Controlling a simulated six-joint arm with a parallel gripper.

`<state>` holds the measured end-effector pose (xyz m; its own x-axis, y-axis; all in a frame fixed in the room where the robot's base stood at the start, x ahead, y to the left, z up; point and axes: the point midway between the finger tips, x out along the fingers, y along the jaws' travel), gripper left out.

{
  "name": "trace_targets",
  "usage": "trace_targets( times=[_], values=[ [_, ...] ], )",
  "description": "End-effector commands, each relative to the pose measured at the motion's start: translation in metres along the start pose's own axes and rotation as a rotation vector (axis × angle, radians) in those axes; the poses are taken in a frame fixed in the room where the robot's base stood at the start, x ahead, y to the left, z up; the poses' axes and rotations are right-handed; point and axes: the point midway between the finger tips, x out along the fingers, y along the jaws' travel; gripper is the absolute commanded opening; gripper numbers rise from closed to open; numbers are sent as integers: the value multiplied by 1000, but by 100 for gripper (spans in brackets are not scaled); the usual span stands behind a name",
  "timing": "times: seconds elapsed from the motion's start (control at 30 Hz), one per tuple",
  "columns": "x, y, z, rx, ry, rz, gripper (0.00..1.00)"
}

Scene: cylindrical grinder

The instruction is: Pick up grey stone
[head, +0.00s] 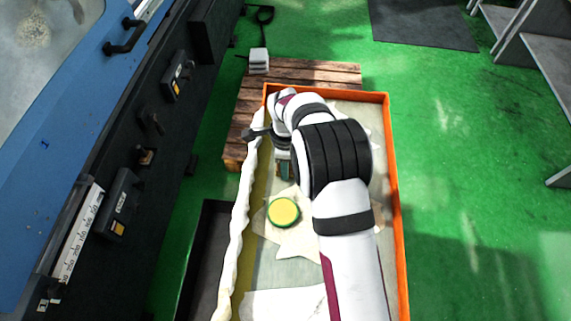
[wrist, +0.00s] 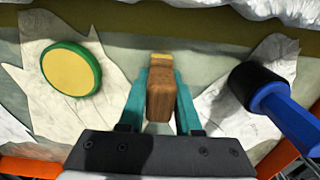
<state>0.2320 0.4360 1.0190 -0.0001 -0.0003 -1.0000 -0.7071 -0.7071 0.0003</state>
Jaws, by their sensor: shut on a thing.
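In the wrist view my gripper (wrist: 161,78) has its two teal fingers shut on a brown, wood-like block (wrist: 160,97). The block has a small yellowish end and points away from the palm. In the head view my gripper (head: 284,170) is low over the orange-rimmed crate (head: 397,215), partly hidden by my arm. I cannot tell whether the block touches the surface below. No clearly grey stone shows in either view.
A green-rimmed yellow disc (head: 284,212) lies on paper in the crate; the wrist view shows it too (wrist: 71,69). A blue-and-black tool (wrist: 275,102) lies to the right there. A wooden pallet (head: 310,72) and blue-black machine (head: 100,140) stand nearby.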

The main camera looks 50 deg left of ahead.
Motion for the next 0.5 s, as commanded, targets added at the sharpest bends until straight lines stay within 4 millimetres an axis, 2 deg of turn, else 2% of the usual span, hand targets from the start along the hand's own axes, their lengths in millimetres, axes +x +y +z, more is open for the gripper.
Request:
trace_targets(
  times=[0.33,0.5],
  values=[
    [-3,-1,0,0,-1,-2,0],
    [-23,-1,0,0,-2,-4,0]
  ],
)
